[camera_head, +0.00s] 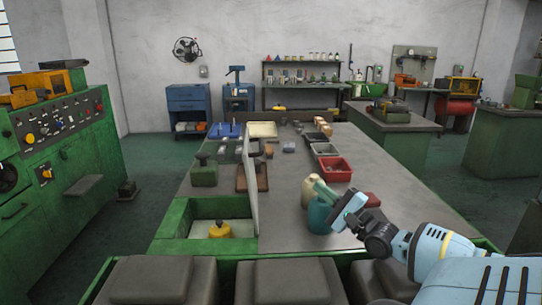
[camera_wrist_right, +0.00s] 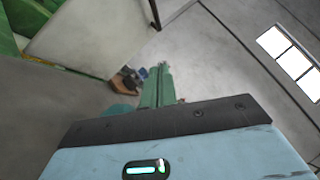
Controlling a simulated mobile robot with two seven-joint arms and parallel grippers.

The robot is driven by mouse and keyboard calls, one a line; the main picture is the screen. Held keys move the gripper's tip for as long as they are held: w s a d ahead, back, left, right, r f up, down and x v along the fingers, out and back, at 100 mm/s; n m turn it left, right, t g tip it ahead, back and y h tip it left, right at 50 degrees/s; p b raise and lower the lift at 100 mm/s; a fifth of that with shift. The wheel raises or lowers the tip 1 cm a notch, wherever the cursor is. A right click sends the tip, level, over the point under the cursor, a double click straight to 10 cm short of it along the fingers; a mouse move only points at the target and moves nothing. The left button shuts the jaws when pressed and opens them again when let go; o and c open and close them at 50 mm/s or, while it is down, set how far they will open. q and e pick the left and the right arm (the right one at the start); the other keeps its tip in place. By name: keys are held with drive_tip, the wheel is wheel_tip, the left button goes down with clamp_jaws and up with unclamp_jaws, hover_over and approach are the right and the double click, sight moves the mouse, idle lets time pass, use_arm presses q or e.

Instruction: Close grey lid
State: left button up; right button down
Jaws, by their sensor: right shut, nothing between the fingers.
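The grey lid (camera_head: 250,182) stands upright, open, at the right edge of a green compartment (camera_head: 178,246) set in the bench. In the right wrist view the lid (camera_wrist_right: 90,35) is a pale panel at upper left. My right gripper (camera_head: 321,187) is to the right of the lid, apart from it, with its green fingers shut and empty. The fingers also show in the right wrist view (camera_wrist_right: 162,72), pointing away from the camera. My left gripper is not in view.
A yellow-topped container (camera_head: 220,230) sits inside the compartment. A red bin (camera_head: 336,170) is farther back. The grey bench top (camera_head: 285,225) is clear just right of the lid.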

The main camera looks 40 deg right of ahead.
use_arm(q)
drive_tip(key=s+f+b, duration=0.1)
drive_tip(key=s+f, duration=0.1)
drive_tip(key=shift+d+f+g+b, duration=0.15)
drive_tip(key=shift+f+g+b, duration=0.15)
drive_tip(key=shift+b, duration=0.05)
use_arm(e)
drive_tip(key=a+r+x, duration=0.1)
drive_tip(key=a+x, duration=0.1)
drive_tip(key=x, duration=1.5)
drive_tip(key=shift+a, duration=0.3)
drive_tip(key=shift+w+r, duration=0.1)
drive_tip(key=shift+w, duration=0.05)
